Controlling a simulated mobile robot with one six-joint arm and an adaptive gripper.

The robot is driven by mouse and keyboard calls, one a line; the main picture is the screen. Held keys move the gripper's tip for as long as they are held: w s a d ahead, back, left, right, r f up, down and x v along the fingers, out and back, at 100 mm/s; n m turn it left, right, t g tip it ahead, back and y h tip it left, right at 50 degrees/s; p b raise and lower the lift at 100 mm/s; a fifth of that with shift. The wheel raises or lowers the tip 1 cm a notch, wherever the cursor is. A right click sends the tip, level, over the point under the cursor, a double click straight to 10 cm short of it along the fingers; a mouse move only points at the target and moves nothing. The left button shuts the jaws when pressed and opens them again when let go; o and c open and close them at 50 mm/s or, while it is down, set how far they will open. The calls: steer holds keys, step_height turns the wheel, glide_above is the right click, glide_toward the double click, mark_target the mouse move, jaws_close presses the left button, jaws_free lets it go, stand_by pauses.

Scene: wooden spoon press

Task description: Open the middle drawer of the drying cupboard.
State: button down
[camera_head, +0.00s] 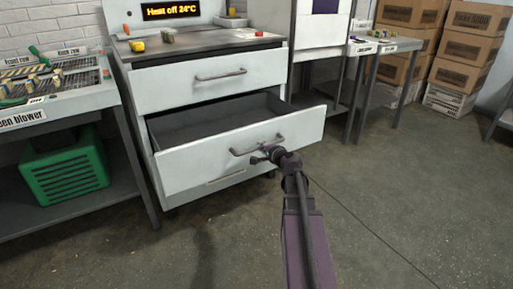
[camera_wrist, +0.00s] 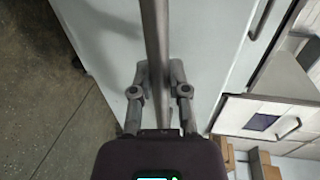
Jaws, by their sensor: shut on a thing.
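The drying cupboard (camera_head: 133,92) is white with a dark top and stands left of centre in the head view. Its middle drawer (camera_head: 180,168) is pulled well out, and its grey inside looks empty. The drawer's grey bar handle (camera_head: 240,152) is on its front. My gripper (camera_head: 262,156) is at the right part of this handle. In the wrist view my gripper (camera_wrist: 162,75) has its two fingers on either side of the handle bar (camera_wrist: 155,30), shut on it. The top drawer (camera_head: 190,84) is shut. The bottom drawer is mostly hidden behind the middle one.
A bench (camera_head: 135,190) with a green crate (camera_head: 65,174) on its lower shelf stands at the left. A side table (camera_head: 395,46) and stacked cardboard boxes (camera_head: 465,50) are at the back right. The floor (camera_head: 400,190) at the right is clear.

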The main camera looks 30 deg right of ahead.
steer(key=shift+d, duration=0.1)
steer(key=c, duration=0.6)
jaws_free()
steer(key=shift+s+a, duration=0.1)
steer(key=shift+a, duration=0.1)
